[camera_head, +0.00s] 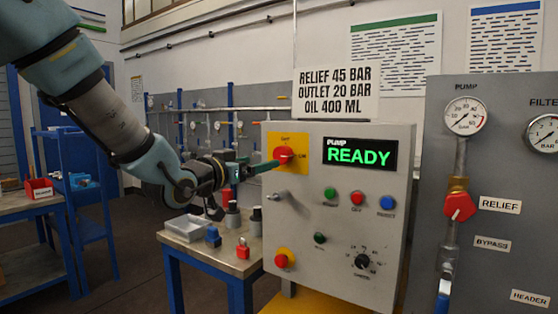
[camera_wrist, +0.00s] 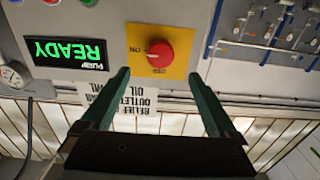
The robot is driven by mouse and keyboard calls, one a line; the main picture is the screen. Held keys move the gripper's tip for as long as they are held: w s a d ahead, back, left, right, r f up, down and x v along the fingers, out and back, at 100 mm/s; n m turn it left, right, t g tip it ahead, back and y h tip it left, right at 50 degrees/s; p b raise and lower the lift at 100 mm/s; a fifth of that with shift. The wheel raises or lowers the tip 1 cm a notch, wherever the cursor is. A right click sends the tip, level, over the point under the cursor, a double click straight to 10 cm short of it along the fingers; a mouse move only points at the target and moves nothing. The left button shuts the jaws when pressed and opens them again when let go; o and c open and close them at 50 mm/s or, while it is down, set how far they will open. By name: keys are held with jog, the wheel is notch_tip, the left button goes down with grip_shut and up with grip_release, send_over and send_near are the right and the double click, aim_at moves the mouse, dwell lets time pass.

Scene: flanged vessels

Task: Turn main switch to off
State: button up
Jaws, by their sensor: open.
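The main switch (camera_head: 283,154) is a red knob on a yellow plate, at the upper left of the grey pump panel's face. It also shows in the wrist view (camera_wrist: 160,54), where the picture is upside down and an ON label is beside the knob. The exact direction of the knob's handle is hard to tell. My gripper (camera_head: 268,166) is close to the plate, in front of the knob. In the wrist view my gripper (camera_wrist: 158,77) is open, with one green finger to each side of the knob and nothing between them. No contact is visible.
The panel (camera_head: 340,220) bears a READY display (camera_head: 360,154), several coloured buttons, a black dial (camera_head: 362,261) and a lower red knob on yellow (camera_head: 284,258). A bench (camera_head: 215,250) with a tray and small padlocks stands below my arm. A gauge board (camera_head: 500,200) stands right.

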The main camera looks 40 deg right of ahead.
aim_at(280, 157)
jog(key=p+x, duration=0.3)
jog(key=x, duration=0.7)
jog(key=shift+w+d, duration=0.1)
jog(key=shift+d, duration=0.15)
jog(key=shift+c, duration=0.2)
jog(key=c, duration=1.3)
jog(key=shift+c, duration=0.2)
